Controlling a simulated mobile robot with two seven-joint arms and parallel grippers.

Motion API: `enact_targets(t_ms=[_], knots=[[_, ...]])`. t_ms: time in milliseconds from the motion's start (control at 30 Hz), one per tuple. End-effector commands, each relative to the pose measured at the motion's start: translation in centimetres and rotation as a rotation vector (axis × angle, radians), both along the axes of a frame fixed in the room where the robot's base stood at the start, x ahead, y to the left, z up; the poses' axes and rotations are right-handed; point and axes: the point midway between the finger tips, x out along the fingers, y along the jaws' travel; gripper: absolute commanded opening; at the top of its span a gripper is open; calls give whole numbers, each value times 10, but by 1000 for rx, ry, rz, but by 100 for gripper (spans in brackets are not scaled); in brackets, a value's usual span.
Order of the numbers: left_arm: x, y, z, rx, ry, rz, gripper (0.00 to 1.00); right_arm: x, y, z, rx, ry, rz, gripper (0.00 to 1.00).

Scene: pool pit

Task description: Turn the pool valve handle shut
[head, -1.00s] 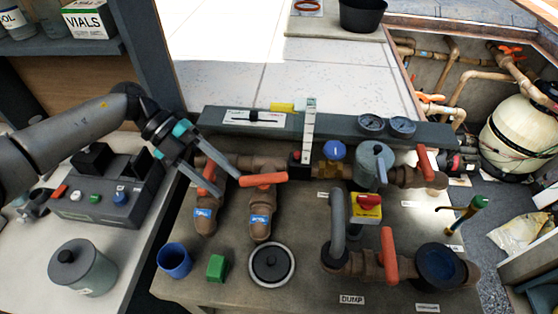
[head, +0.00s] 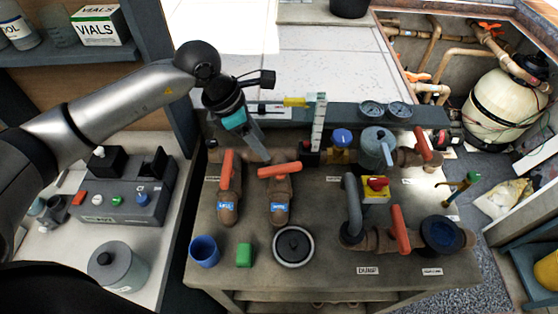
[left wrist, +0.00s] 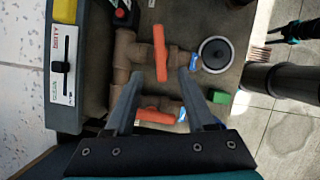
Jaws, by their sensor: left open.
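Two brown pipe valves with orange handles and blue labels stand side by side on the bench. The left valve's handle (head: 227,168) lies along its pipe; the second valve's handle (head: 279,170) lies across its pipe. My left gripper (head: 259,153) is open and empty, behind and above these valves. In the left wrist view, the second handle (left wrist: 160,50) shows just beyond and between the fingertips (left wrist: 160,74), and the left handle (left wrist: 155,117) shows lower between the fingers. I cannot tell the height gap. What looks like my right gripper (left wrist: 271,37) shows small at upper right, its jaws unclear.
A clear upright gauge (head: 318,122) and a yellow piece (head: 296,101) stand close right of my left gripper. A blue cup (head: 204,251), a green block (head: 244,255) and a round lid (head: 293,246) stand in front. More orange-handled valves (head: 400,229) are at right.

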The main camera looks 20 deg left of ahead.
Motion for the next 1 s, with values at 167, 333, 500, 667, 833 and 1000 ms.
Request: enact_targets(t_ms=[167, 333, 500, 667, 833, 1000], knots=[[7, -15, -37, -4, 6, 1, 55, 0, -1, 7, -1, -1, -1, 50], [13, -25, -67, -3, 5, 2, 55, 1, -1, 9, -1, -1, -2, 50], [18, -31, -85, -3, 3, 2, 55, 0, -1, 10, -1, -1, -2, 50], [19, -34, -93, -1, 2, 1, 55, 0, -1, 11, 0, -1, -3, 50], [19, -34, -95, -1, 1, 1, 55, 0, -1, 11, -1, 0, -3, 50], [19, -34, -94, -1, 2, 1, 49, -1, 0, 11, 0, 1, -3, 50]])
